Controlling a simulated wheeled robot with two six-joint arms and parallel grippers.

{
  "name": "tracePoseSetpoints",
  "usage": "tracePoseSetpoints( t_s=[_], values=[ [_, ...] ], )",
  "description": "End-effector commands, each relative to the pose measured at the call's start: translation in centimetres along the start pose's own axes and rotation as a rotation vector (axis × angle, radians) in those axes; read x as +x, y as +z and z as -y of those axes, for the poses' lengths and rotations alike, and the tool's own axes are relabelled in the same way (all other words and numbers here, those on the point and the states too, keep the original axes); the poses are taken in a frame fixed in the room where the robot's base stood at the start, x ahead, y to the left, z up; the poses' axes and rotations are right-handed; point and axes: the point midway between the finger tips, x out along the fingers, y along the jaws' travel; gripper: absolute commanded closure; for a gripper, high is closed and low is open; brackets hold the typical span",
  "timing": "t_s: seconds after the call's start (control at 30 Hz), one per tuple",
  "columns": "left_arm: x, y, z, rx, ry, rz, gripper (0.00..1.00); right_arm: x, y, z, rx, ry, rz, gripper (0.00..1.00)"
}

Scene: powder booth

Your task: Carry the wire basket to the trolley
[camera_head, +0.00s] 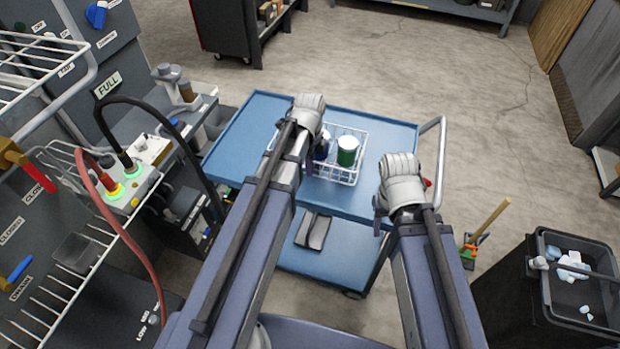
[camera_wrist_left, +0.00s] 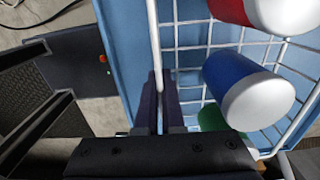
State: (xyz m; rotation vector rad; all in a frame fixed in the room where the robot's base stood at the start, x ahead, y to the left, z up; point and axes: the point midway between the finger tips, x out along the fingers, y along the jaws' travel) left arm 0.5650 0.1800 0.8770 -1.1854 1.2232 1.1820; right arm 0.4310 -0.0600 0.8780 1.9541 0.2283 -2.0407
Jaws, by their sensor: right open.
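The white wire basket (camera_head: 343,176) is over the top of the blue trolley (camera_head: 250,140), within its outline. A green jar with a white lid (camera_head: 347,151) stands in it, with a dark blue one partly hidden by my left wrist. The left wrist view shows red (camera_wrist_left: 270,12), blue (camera_wrist_left: 245,88) and green jars in the basket. My left gripper (camera_wrist_left: 160,105) has its fingers close together on the basket's near rim wire. My right gripper (camera_head: 379,215) is open and empty, right of the basket near the trolley's edge. Whether the basket touches the deck is unclear.
The trolley's lower shelf holds a dark grey item (camera_head: 313,231). A machine panel with hoses (camera_head: 115,190) and wire racks stands at left. A black bin (camera_head: 560,290) stands at right. The floor behind the trolley is clear.

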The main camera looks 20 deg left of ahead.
Motion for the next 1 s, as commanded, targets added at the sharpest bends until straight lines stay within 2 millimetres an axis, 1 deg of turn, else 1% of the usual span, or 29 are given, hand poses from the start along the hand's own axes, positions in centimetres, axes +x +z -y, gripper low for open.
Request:
tracePoseSetpoints(
  t_s=[0.07,0.17,0.4,0.5,0.8,0.97,1.0],
  values=[
    [0.0,0.0,0.0,0.000,-0.002,0.000,1.00,0.0,0.0,0.0,0.000,0.000,0.000,0.50],
    [0.5,0.0,0.0,0.000,-0.002,0.000,1.00,0.5,0.0,0.1,0.000,0.000,0.000,0.50],
    [3.1,0.0,0.0,0.000,-0.002,0.000,1.00,3.0,-0.2,0.3,0.000,0.000,0.000,0.50],
    [3.8,0.0,0.0,0.000,-0.002,0.000,1.00,3.7,-0.2,0.4,0.000,0.000,0.000,0.50],
    [3.6,0.0,0.0,0.000,-0.002,0.000,1.00,3.6,-0.2,0.3,0.000,0.000,0.000,0.50],
    [4.0,0.0,0.0,0.000,-0.002,0.000,1.00,4.0,-0.2,0.4,0.000,0.000,0.000,0.50],
    [3.9,0.0,0.0,0.000,0.000,0.000,0.91,3.9,-0.2,0.4,0.000,0.000,0.000,0.50]
  ],
)
